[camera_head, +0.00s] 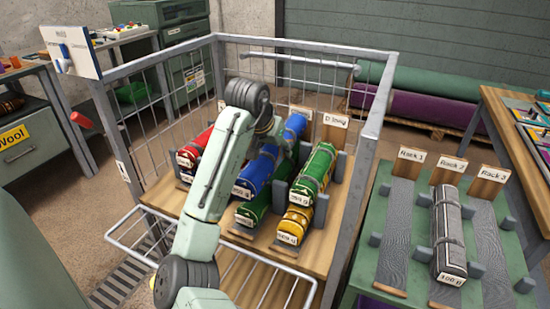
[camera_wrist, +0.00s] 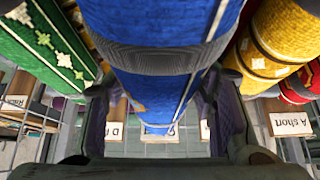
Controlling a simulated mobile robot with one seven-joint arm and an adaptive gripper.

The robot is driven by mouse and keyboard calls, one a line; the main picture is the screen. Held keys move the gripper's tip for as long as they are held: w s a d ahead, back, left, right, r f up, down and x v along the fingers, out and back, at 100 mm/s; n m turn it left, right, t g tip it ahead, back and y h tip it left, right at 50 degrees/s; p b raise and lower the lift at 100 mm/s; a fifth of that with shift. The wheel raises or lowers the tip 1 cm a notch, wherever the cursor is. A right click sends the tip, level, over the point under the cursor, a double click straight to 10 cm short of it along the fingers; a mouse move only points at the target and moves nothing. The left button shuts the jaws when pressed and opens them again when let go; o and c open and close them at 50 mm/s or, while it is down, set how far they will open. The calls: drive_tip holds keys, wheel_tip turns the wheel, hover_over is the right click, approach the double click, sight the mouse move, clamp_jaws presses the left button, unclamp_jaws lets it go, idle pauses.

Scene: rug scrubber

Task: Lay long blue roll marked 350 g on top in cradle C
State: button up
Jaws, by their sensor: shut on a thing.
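The long blue roll (camera_head: 262,170) is in the cart and slants from front left to back right. Its front tag looks like 350 g, though the print is small. My gripper (camera_head: 281,143) is shut on it from above, around its middle. In the wrist view, the blue roll (camera_wrist: 165,85) lies between my two fingers (camera_wrist: 162,115), a grey band around it. The roll is level with or above its neighbours; I cannot tell if it touches a cradle. Cradle C's sign is mostly hidden behind my arm and the rolls. The D long sign (camera_head: 335,120) shows at right.
Red rolls (camera_head: 194,150) lie left of it, a green roll (camera_head: 317,168) and a yellow roll (camera_head: 295,218) right, and a darker green roll (camera_head: 253,208) in front. The wire cart's posts (camera_head: 371,125) surround them. A side table holds a grey roll (camera_head: 449,230) on Rack 2.

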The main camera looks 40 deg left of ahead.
wheel_tip(320, 180, down, 4)
drive_tip(key=shift+r, duration=0.25)
drive_tip(key=o, duration=1.5)
drive_tip(key=shift+c, duration=0.2)
drive_tip(key=shift+r, duration=0.1)
drive_tip(key=b+v, duration=0.1)
drive_tip(key=v, duration=1)
drive_tip(key=shift+s+r, duration=0.25)
drive_tip(key=shift+r, duration=0.1)
